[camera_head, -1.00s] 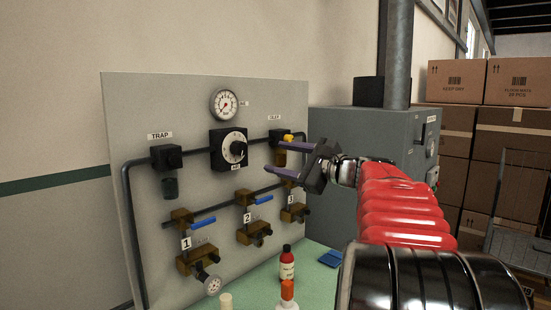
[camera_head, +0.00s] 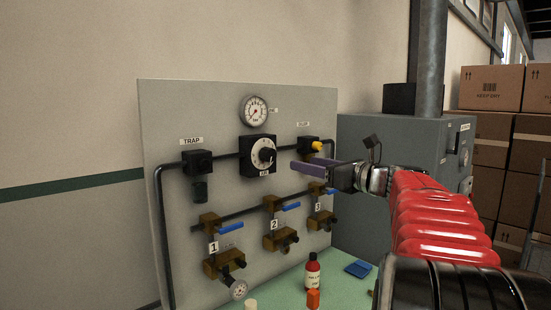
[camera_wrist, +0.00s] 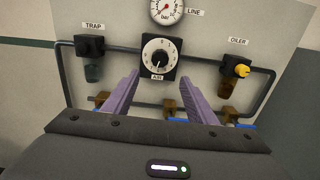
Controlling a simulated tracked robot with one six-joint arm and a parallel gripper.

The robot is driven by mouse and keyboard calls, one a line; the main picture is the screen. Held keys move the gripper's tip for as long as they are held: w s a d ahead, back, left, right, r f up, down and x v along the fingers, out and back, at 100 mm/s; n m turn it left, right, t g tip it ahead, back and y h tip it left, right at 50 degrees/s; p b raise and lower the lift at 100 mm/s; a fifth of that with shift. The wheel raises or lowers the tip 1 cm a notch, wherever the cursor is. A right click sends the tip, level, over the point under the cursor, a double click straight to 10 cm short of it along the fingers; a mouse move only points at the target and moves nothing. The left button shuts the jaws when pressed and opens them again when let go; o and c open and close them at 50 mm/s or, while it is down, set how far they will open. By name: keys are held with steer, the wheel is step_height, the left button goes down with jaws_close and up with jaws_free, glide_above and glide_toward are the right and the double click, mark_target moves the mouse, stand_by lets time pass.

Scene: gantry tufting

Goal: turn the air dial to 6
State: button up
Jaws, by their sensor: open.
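The air dial (camera_head: 262,155) is a round white-faced dial with a black knob on a black square plate, labelled AIR, in the middle of the grey panel. In the wrist view the dial (camera_wrist: 158,56) sits just beyond and between the fingertips, with its dark pointer toward the bottom of the face. In the wrist view my gripper (camera_wrist: 154,82) is open and empty, with the fingers spread below the dial.
A line gauge (camera_head: 254,111) is above the dial. The trap (camera_head: 198,163) is at left and the oiler with a yellow knob (camera_head: 317,146) at right. Several brass valves with blue levers (camera_head: 231,227) are below.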

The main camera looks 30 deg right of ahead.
mark_target(272, 156)
steer(key=w, duration=0.4)
steer(key=w+a, duration=0.1)
steer(key=w, duration=0.4)
steer(key=w+a, duration=0.1)
steer(key=w, duration=0.3)
steer(key=shift+w, duration=0.35)
steer(key=shift+c, duration=0.3)
steer(key=c, duration=1)
steer(key=shift+n, duration=1.6)
